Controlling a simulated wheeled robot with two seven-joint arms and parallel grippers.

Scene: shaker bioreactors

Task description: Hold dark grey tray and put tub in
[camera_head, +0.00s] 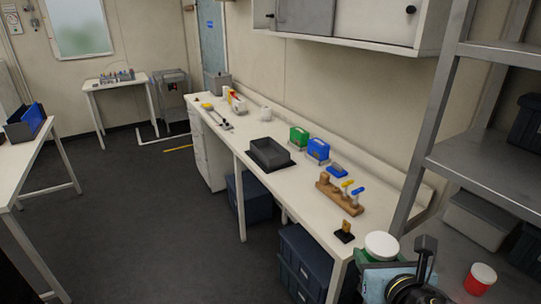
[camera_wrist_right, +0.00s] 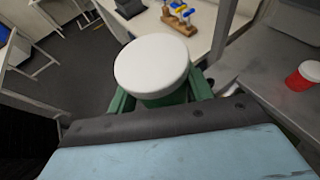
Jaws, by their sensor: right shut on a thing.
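The dark grey tray (camera_head: 270,165) lies on the long white bench, around its middle, in the head view. A tub with a round white lid (camera_head: 381,245) is in my right gripper (camera_head: 374,262), at the lower right of the head view. In the right wrist view the white-lidded tub (camera_wrist_right: 152,66) sits between the green fingers of my right gripper (camera_wrist_right: 163,97), which is shut on it. The lid hides most of the tub's body, which looks green. The tub is held well away from the tray, near the bench's close end. My left gripper is not in view.
Green and blue boxes (camera_head: 299,138) (camera_head: 317,150) stand right of the tray. A wooden rack (camera_head: 340,196) with coloured tools is nearer. A red tub with a white lid (camera_head: 480,279) stands on the grey metal shelf unit (camera_head: 485,160) at right. Floor left of the bench is clear.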

